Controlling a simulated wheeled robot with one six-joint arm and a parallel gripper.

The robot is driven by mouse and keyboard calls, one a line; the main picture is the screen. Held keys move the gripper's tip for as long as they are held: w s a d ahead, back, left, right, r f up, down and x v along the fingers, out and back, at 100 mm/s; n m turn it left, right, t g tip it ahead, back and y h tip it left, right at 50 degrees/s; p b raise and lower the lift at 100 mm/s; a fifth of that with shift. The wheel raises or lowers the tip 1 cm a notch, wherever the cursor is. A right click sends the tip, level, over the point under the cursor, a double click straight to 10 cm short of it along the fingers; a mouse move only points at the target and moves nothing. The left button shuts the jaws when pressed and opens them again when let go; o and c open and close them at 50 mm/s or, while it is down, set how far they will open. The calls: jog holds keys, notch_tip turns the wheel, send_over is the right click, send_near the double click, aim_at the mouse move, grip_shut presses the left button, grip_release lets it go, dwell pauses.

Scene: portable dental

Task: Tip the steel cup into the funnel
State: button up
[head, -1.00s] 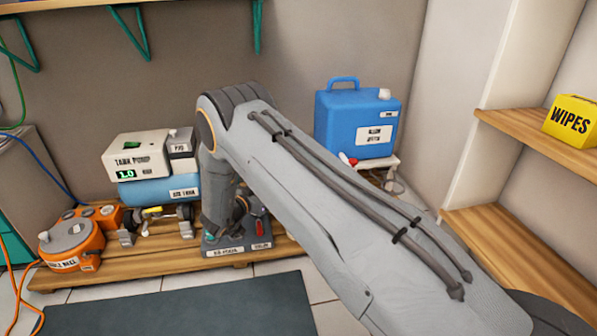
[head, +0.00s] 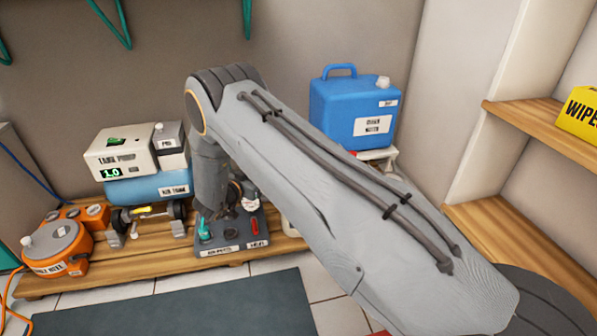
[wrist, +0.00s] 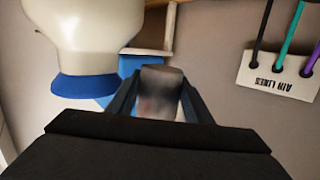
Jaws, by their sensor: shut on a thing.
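In the wrist view my gripper (wrist: 158,95) is shut on the steel cup (wrist: 160,88), a small grey metallic piece between the two dark fingers. The cup's opening and contents cannot be made out. A large cream rounded body with a blue lower rim (wrist: 85,84) stands close by at the upper left; I cannot tell whether it is the funnel. In the head view my own grey arm crosses the middle, and the cup and funnel cannot be clearly picked out there.
A wooden platform (head: 115,267) holds a tank pump (head: 120,152), an orange reel (head: 57,250) and a labelled dark box (head: 228,235). A blue jug (head: 352,110) stands behind my arm. Shelves with yellow wipes (head: 583,113) are at right. The wrist view shows an air lines plate (wrist: 275,76).

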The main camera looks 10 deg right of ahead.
jog(key=shift+s+d+r+m+y+p, duration=0.3)
jog(key=shift+d+r+m+p, duration=0.1)
jog(key=shift+m+p, duration=0.3)
jog(key=r+p, duration=0.1)
jog(key=r, duration=0.1)
jog(key=d+r+m+p, duration=0.1)
jog(key=r+p, duration=0.1)
jog(key=r+m+y+p, duration=0.1)
jog(key=r, duration=0.1)
jog(key=shift+s+d+r, duration=0.35)
jog(key=shift+s+r, duration=0.05)
jog(key=shift+s+d+r+m+t+y, duration=0.15)
jog(key=shift+d+m+t+y, duration=0.15)
jog(key=shift+m, duration=0.5)
jog(key=shift+s+d+r+m+t+y, duration=0.1)
jog(key=shift+s+d+r+m+y, duration=0.15)
jog(key=shift+m+y, duration=0.4)
jog(key=shift+s+d+r+m+t+y, duration=0.15)
jog(key=shift+d+m+t, duration=0.1)
jog(key=shift+m, duration=0.7)
jog(key=shift+f+m+y+b, duration=0.3)
jog(key=shift+f+m+b, duration=0.15)
jog(key=shift+b, duration=0.3)
jog(key=shift+r, duration=0.15)
